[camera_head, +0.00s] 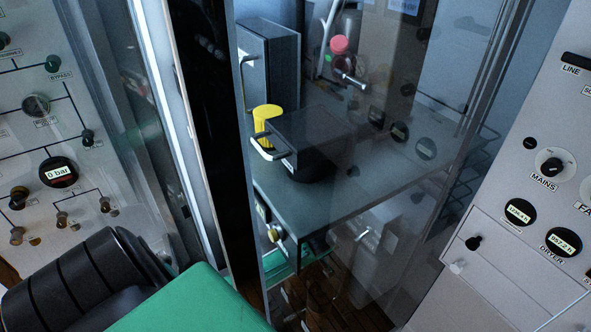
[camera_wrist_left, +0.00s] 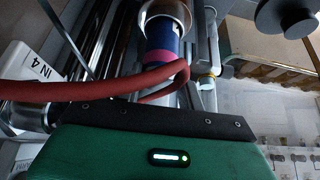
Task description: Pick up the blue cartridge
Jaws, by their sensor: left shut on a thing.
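The blue cartridge (camera_wrist_left: 164,46) shows at the top middle of the left wrist view, with a magenta band at its near end and a pale, reddish part at its far end. My left gripper (camera_wrist_left: 166,72) is shut on it, in line with the green housing below. The fingertips are hard to make out, and a red hose (camera_wrist_left: 90,88) crosses in front of them. In the head view only my left arm's black and green links show at the lower left; the cartridge is not visible there. My right gripper is in neither view.
In the wrist view, metal pipes flank the cartridge, a label IN 4 (camera_wrist_left: 42,68) is at left and a dark round knob (camera_wrist_left: 285,14) at upper right. The head view shows a glass-fronted bay with a yellow cylinder (camera_head: 266,119) and grey box (camera_head: 305,135), between gauge panels.

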